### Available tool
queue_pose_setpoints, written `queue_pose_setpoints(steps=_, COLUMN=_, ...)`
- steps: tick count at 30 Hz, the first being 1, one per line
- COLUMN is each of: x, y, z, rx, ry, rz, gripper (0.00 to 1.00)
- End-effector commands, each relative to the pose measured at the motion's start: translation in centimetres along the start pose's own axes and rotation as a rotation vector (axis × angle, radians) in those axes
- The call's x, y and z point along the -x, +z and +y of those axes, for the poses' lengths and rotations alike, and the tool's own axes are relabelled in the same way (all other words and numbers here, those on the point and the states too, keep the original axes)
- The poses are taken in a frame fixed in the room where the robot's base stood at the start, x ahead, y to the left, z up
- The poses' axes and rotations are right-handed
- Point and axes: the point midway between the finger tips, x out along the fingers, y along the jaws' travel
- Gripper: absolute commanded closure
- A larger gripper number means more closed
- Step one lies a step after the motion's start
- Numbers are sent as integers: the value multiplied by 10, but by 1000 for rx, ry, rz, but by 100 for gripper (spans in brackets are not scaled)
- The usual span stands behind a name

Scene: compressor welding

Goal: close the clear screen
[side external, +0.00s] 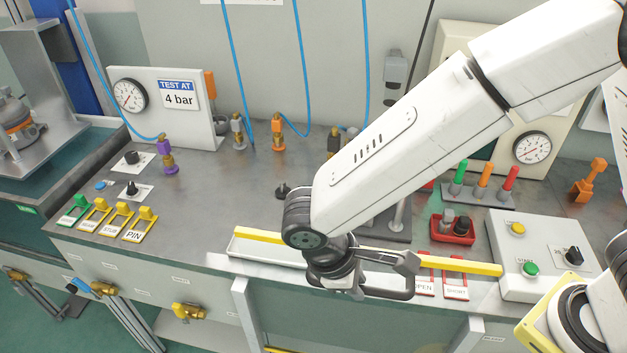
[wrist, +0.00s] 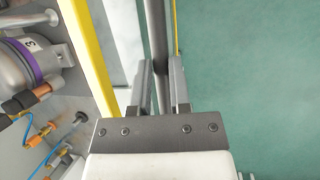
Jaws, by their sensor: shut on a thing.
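The clear screen has a yellow top rail (side external: 460,264) that runs along the front edge of the bench in the side view. Its see-through pane is hard to make out below the rail. The rail also shows as a yellow strip in the wrist view (wrist: 88,45). My gripper (side external: 350,287) is low at the front of the screen, just below the rail. In the wrist view my gripper (wrist: 160,80) is shut on a dark grey bar (wrist: 157,35), which looks like the screen's handle and runs roughly along the rail. My arm hides the middle of the rail.
A grey compressor (wrist: 30,62) with a purple band lies behind the rail in the wrist view. A control box (side external: 540,250) with buttons stands at the right, beside a red tray (side external: 452,229). A test gauge panel (side external: 165,105) stands at the left. Green floor is open in front.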

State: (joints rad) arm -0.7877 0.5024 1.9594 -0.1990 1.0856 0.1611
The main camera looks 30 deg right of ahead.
Motion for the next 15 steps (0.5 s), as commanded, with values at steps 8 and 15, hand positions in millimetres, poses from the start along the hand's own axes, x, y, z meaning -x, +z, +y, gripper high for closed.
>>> queue_pose_setpoints(steps=8, x=51, y=20, z=10, rx=-1, ry=0, rz=5, gripper=100)
queue_pose_setpoints(steps=15, x=70, y=28, z=14, rx=0, ry=0, rz=0, gripper=100)
